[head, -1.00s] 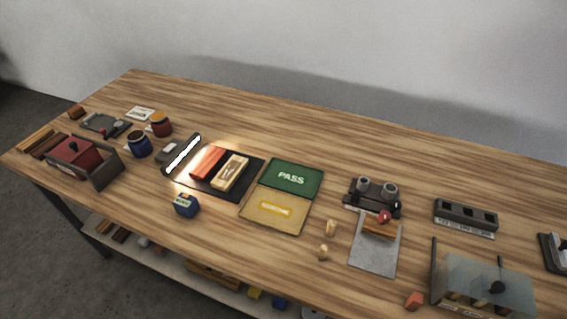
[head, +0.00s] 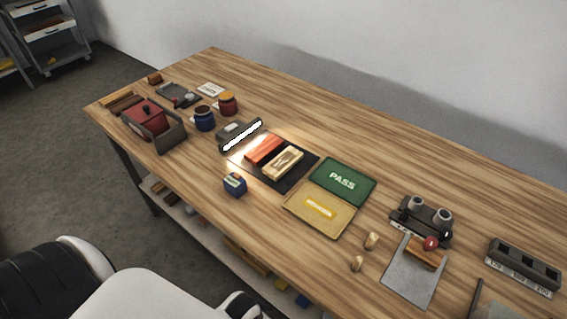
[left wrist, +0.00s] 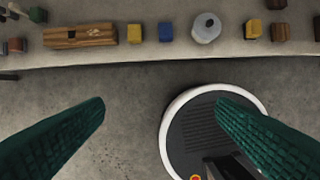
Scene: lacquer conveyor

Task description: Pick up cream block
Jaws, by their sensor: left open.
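A cream block (head: 283,162) with brownish markings lies on a black mat (head: 296,184) beside an orange-red block (head: 264,149), under a lit lamp bar. Two small pale wooden pieces (head: 371,241) stand further right on the table. My left gripper (left wrist: 160,104) shows in the left wrist view with two green textured fingers spread apart and nothing between them. It is over the floor in front of the low shelf, away from the cream block. My right gripper is not in view.
The wooden table (head: 330,131) also bears a green PASS pad (head: 343,181), a yellow pad (head: 321,210), a dark blue cube (head: 235,184), jars and a red box (head: 146,117). A low shelf (left wrist: 285,47) holds several small blocks. The table's back strip is clear.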

